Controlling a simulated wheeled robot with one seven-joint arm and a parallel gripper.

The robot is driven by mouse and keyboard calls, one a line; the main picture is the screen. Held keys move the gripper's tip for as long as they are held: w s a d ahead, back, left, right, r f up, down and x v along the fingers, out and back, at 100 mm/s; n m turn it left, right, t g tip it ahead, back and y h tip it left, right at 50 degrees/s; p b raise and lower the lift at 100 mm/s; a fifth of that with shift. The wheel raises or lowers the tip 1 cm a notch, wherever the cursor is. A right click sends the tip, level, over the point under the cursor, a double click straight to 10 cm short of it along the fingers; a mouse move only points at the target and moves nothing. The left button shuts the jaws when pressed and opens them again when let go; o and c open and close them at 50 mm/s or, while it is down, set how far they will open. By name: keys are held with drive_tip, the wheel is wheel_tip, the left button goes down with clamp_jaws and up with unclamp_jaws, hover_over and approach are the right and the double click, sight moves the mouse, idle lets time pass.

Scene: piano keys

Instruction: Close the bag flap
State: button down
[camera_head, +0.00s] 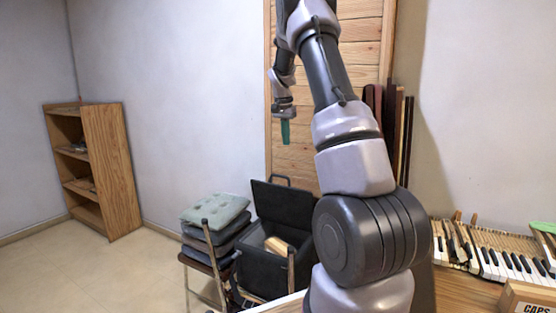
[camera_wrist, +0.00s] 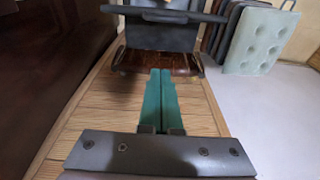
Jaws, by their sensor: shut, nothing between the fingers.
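The bag is a black box-like case (camera_head: 262,272) standing low, left of my arm in the head view. Its flap (camera_head: 284,205) stands up open at the back, with a handle on its top edge. A light-brown object lies inside the opening. My gripper (camera_head: 285,142) has teal fingers pointing down, above the flap and apart from it. In the wrist view, my gripper (camera_wrist: 160,72) has its two fingers together with nothing between them. The flap's dark edge and handle (camera_wrist: 165,16) show at the top of that view. My arm hides the bag's right side in the head view.
A stack of cushions (camera_head: 215,222) sits on a chair left of the bag. A wooden panel (camera_head: 290,165) rises behind it. A wooden shelf (camera_head: 112,170) stands far left, with clear floor between. Piano keys (camera_head: 500,262) lie on a bench at right.

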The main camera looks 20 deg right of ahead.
wheel_tip(320, 180, down, 11)
drive_tip(key=s+a, duration=0.1)
drive_tip(key=a, duration=0.1)
drive_tip(key=shift+s, duration=0.2)
idle(0.4)
